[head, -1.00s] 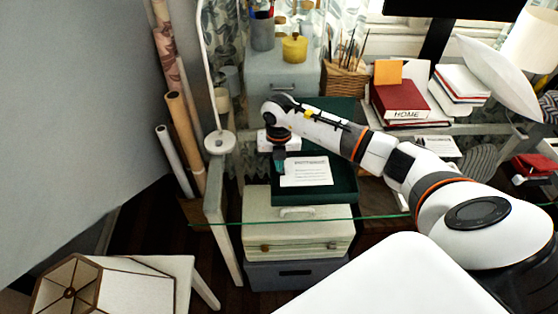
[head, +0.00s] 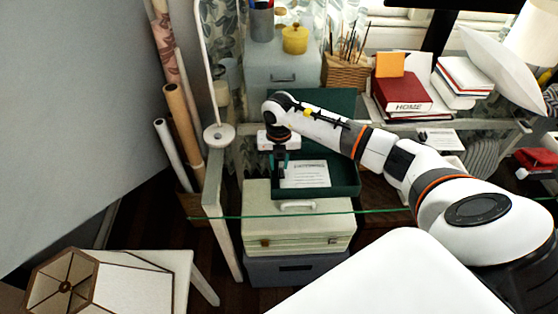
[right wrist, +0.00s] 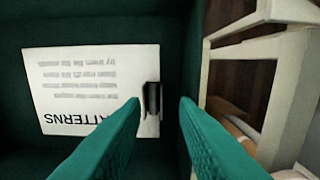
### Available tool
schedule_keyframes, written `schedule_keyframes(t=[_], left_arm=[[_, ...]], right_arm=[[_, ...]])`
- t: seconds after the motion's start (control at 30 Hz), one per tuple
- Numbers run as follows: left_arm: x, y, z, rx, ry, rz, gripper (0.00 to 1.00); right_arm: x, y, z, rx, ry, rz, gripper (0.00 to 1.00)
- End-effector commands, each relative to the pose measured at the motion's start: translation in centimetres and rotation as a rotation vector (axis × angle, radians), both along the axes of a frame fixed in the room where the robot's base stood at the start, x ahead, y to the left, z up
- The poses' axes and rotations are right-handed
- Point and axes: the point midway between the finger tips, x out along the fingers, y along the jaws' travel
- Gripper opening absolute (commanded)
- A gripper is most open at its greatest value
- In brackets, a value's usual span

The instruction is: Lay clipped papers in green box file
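The green box file (head: 345,190) stands open on the glass desk, its lid (head: 330,104) raised at the back. A white clipped paper (head: 306,174) lies in it, print up. In the right wrist view the paper (right wrist: 85,85) looks flat on the green floor (right wrist: 90,22), with a black clip (right wrist: 152,98) at its edge. My right gripper (head: 279,170) is over the left part of the box. Its teal fingers (right wrist: 161,100) are apart, near the clip, and do not appear closed on it. Another clipped paper (head: 440,139) lies on the desk to the right. My left gripper is out of view.
Red and white books (head: 402,94) and a wicker basket of brushes (head: 345,73) stand behind. A white lamp base (head: 219,136) is left of the box. A cream case (head: 300,228) sits below the glass. A red item (head: 535,160) lies far right.

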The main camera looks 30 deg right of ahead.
Motion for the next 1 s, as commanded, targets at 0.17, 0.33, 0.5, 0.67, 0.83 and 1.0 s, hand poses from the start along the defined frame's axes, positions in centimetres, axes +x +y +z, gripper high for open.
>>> schedule_keyframes(t=[0.17, 0.33, 0.5, 0.67, 0.83, 1.0], left_arm=[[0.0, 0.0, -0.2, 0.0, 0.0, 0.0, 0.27], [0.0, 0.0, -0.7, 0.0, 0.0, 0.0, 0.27], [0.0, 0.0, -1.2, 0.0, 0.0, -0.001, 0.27], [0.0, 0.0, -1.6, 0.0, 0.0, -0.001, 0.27], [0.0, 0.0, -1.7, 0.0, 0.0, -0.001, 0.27], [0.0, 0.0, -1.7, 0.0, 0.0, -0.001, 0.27]], right_arm=[[0.1, 0.0, 0.8, 0.0, -0.004, 0.0, 0.27], [0.2, -0.1, 3.7, -0.001, -0.007, 0.001, 0.27], [0.2, 0.0, 7.4, 0.0, -0.006, 0.0, 0.27], [0.2, 0.0, 10.2, 0.0, -0.004, 0.0, 0.27], [0.1, 0.0, 11.7, 0.0, -0.001, 0.0, 0.27], [0.0, 0.0, 12.0, -0.001, 0.001, -0.001, 0.27]])
